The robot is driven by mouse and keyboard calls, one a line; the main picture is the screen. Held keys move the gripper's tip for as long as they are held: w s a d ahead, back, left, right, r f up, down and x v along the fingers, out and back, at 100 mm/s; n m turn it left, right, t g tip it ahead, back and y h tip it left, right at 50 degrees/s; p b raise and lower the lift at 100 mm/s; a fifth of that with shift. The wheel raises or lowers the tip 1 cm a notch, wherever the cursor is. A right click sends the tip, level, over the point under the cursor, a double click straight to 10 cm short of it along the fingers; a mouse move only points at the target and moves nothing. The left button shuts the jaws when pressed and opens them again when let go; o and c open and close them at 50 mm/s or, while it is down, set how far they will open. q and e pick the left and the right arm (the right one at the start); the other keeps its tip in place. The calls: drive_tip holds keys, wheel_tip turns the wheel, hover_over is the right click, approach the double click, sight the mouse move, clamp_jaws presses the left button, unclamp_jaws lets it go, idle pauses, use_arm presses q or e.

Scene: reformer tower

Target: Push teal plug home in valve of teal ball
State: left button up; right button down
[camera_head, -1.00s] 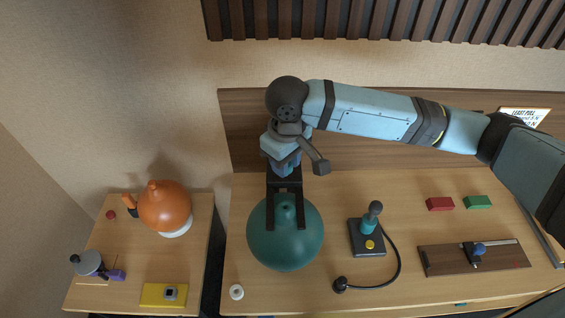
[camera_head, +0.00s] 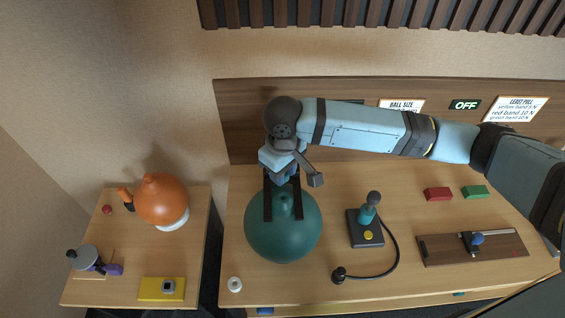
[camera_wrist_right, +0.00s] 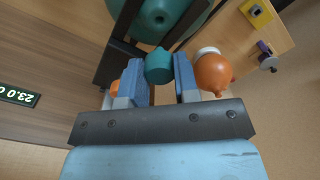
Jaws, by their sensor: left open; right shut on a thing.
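The teal ball (camera_head: 283,232) sits at the left end of the main table, its valve (camera_head: 284,197) at its top between two dark bars (camera_head: 268,203). In the right wrist view the ball (camera_wrist_right: 185,12) lies beyond the fingers, with a small dark hole visible in it. My right gripper (camera_wrist_right: 160,78) is shut on the teal plug (camera_wrist_right: 158,64). The plug is in front of the ball there; its contact with the valve cannot be told. In the head view the right gripper (camera_head: 283,178) is just behind and above the ball, its fingertips mostly hidden. My left gripper is not in view.
A pump (camera_head: 367,225) with a black hose stands right of the ball. A white ring (camera_head: 235,284) lies at the front left. Red (camera_head: 438,194) and green (camera_head: 474,192) blocks and a slide gauge (camera_head: 472,248) are further right. The side table holds an orange ball (camera_head: 162,200).

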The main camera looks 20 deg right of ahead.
wheel_tip(320, 180, down, 3)
drive_tip(key=shift+r, duration=0.1)
drive_tip(key=shift+f+b, duration=0.4)
drive_tip(key=shift+f, duration=0.75)
drive_tip(key=shift+p, duration=0.4)
drive_tip(key=shift+p, duration=0.3)
